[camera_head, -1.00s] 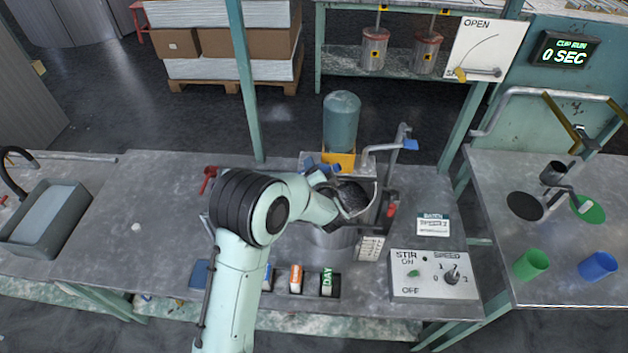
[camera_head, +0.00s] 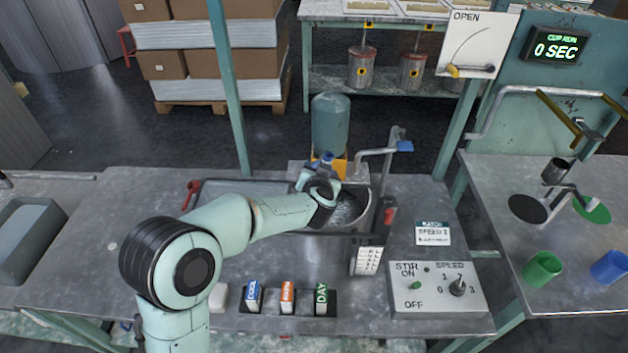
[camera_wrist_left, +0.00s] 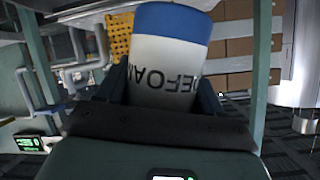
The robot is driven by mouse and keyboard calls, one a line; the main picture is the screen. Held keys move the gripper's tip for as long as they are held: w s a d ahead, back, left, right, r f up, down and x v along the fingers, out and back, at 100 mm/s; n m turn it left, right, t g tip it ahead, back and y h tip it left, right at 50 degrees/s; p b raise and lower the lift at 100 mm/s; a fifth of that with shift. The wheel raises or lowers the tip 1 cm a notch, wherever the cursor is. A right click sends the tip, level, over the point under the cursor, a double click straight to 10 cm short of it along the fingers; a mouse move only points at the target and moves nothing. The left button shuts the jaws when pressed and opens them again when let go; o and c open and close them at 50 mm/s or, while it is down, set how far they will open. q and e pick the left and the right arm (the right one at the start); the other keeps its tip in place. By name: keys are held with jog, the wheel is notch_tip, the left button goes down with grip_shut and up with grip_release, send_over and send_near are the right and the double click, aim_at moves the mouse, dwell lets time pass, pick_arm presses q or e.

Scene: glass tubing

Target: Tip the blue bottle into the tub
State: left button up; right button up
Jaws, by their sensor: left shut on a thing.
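My left gripper (camera_head: 324,174) is shut on a white bottle with a blue band, lettered DEFOAM (camera_wrist_left: 168,72). In the left wrist view the bottle is between the fingers, its lettering upside down. In the head view, a small blue part (camera_head: 327,158) shows just beyond the gripper, and the rest of the bottle is mostly hidden. The gripper is over the back left of the round metal tub (camera_head: 364,216), which has dark contents. I cannot tell whether anything is pouring. My right gripper is not in view.
A teal tank (camera_head: 331,122) stands behind the tub. A grey control box (camera_head: 437,290) is at the front right. A rack holds blue, orange (camera_head: 287,296) and green-labelled blocks. Green (camera_head: 541,269) and blue (camera_head: 609,267) cups stand on the right table.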

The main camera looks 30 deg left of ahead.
aim_at(330, 161)
pick_arm(q)
jog(key=w+d+n+t+h+b, duration=0.1)
jog(key=d+n+b, duration=0.1)
jog(key=b, duration=0.1)
jog(key=shift+w+h, duration=0.15)
jog(key=shift+h, duration=0.15)
notch_tip(330, 161, up, 3)
jog(key=p, duration=0.3)
jog(key=shift+f, duration=0.2)
jog(key=shift+r+p, duration=0.9)
jog(key=shift+p, duration=0.4)
jog(key=shift+f, duration=0.1)
